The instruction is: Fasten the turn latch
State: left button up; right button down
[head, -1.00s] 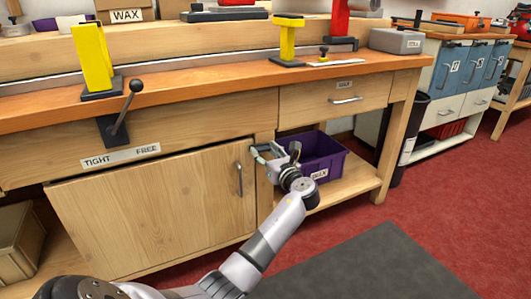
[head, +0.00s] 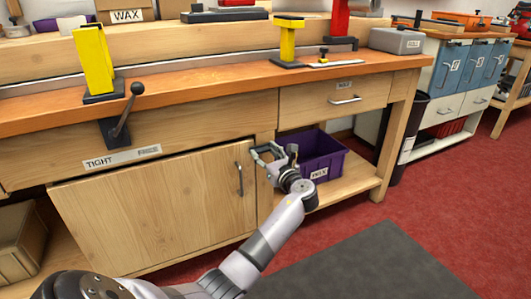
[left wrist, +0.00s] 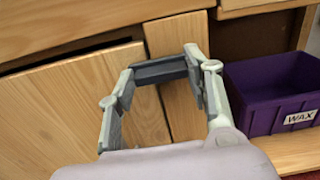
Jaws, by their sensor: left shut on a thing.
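My left gripper (head: 262,153) is at the upper right corner of the wooden cabinet door (head: 150,205), by the post (head: 264,190) beside it. In the left wrist view its fingers (left wrist: 160,70) are set apart and shut on a dark grey bar, which I take to be the turn latch (left wrist: 158,72). The bar lies across the post near the top of the door edge, at a slight tilt. Its pivot is not clear to see, and the fingers partly cover its ends. The door looks shut. My right gripper is not in view.
A dark door handle (head: 240,178) stands out just left of the gripper. A purple wax bin (head: 322,160) sits on the open shelf to the right. A lever (head: 128,108) hangs on the bench front above a TIGHT label.

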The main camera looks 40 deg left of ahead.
pick_arm(q)
jog(key=o, duration=1.1)
jog(key=shift+o, duration=0.2)
jog(key=shift+d, duration=0.15)
jog(key=v, duration=1.1)
jog(key=shift+s+d, duration=0.2)
jog(key=shift+d, duration=0.15)
